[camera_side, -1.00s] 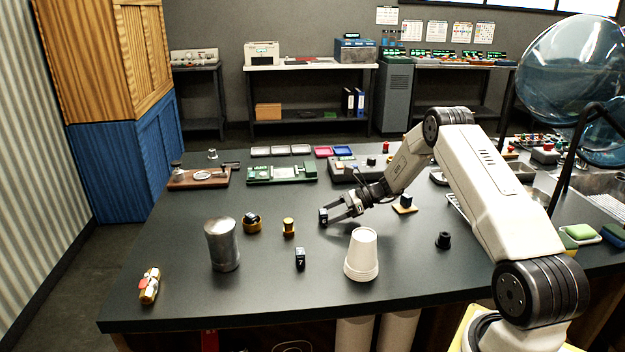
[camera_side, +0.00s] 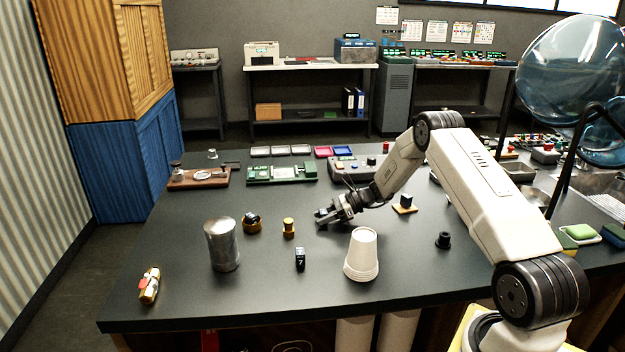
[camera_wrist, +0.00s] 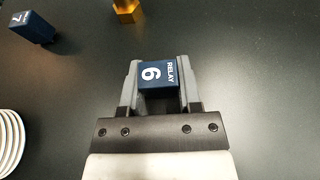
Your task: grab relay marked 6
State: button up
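The relay marked 6 (camera_wrist: 158,75) is a small dark blue block with white lettering. It sits between the two grey fingers of my gripper (camera_wrist: 159,80) in the wrist view, one finger close along each side. I cannot tell whether both fingers press on it. In the side view, my gripper (camera_side: 326,215) is low over the black bench, and its fingers hide most of relay 6 (camera_side: 321,212). The relay looks to be at or very near the bench top.
Relay 7 (camera_side: 300,259) stands nearer the front edge. A white cup stack (camera_side: 361,255), a metal canister (camera_side: 222,245), a brass piece (camera_side: 289,228) and a ringed dark part (camera_side: 252,223) stand around. Another blue block (camera_side: 406,201) sits behind right. Bench between them is clear.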

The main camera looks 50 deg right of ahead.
grip_shut()
jog(key=shift+r, duration=0.1)
jog(key=shift+r, duration=0.8)
jog(key=s+a+r, duration=0.4)
jog(key=s+r, duration=0.7)
jog(key=s, duration=0.2)
jog(key=shift+a, duration=0.4)
jog(key=shift+r, duration=0.1)
